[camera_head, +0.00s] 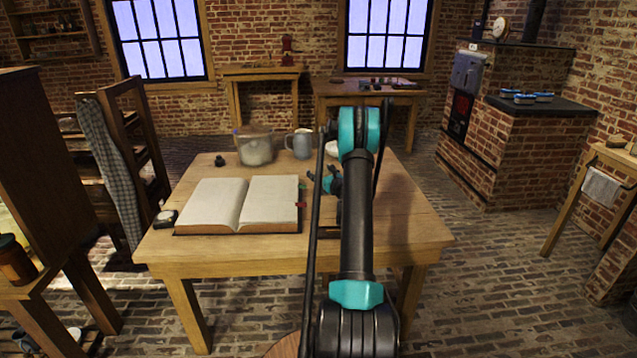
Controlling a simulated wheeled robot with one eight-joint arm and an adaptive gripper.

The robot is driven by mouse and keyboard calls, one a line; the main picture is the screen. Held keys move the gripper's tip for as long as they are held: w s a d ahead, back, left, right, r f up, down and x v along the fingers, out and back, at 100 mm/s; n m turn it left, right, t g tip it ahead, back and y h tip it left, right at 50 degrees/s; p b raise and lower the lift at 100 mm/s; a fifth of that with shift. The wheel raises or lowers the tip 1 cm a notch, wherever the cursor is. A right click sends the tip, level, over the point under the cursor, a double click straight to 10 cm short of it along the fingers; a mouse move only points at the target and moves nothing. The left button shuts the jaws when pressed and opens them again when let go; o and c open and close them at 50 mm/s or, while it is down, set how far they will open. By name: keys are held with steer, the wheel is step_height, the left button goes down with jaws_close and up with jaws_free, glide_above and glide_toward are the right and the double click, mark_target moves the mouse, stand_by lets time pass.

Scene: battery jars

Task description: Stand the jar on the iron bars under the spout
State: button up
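A clear glass jar (256,147) with whitish contents stands upright at the back of the wooden table (400,225). My arm reaches over the table from the front. A small teal and black part at its far end, seemingly my gripper (322,179), is low over the table, right of and nearer than the jar, and apart from it. The arm partly hides it, and its fingers are too small to read. I cannot make out a spout or iron bars in this view.
An open book (238,205) covers the table's left front. A grey-blue jug (301,144) stands right of the jar, with a white bowl (332,148) partly behind my arm. A brick stove (520,150) stands back right; floor between is clear.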

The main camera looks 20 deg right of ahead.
steer(key=shift+w, duration=0.4)
jaws_close()
stand_by(0.5)
